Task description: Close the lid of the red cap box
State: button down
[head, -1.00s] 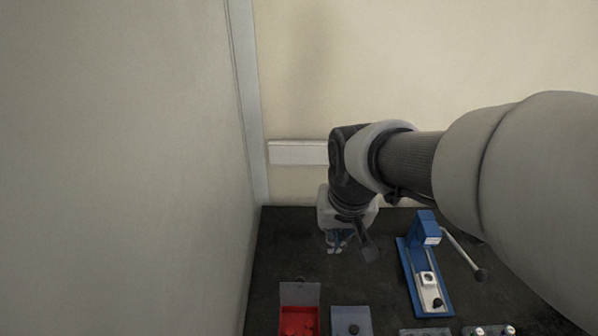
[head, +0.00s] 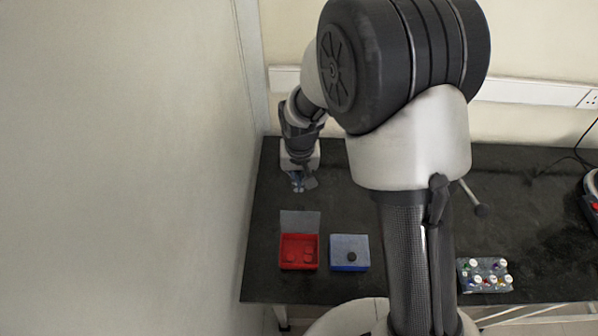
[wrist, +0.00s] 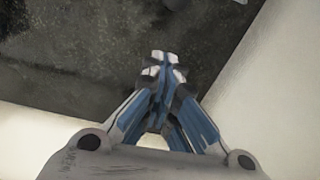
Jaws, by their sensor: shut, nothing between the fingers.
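The red cap box (head: 299,264) stands on the dark bench near its front left, with several red caps inside. Its translucent grey lid (head: 300,223) is open and stands up at the back edge of the box. My gripper (head: 298,186) is behind the box, beyond the raised lid and apart from it, over the back left of the bench. In the wrist view my gripper (wrist: 160,62) is shut and empty, with its blue and grey fingertips together. The box does not show clearly in the wrist view.
A blue box (head: 350,262) with a closed grey lid and a black knob stands just right of the red box. A rack of vials (head: 485,275) is further right. Walls bound the bench at left and back. My arm hides part of the bench.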

aim_at(300, 219)
jog(key=s, duration=0.2)
jog(key=s+f+b, duration=0.1)
jog(key=shift+s+d, duration=0.1)
jog(key=shift+s, duration=0.25)
jog(key=shift+r, duration=0.2)
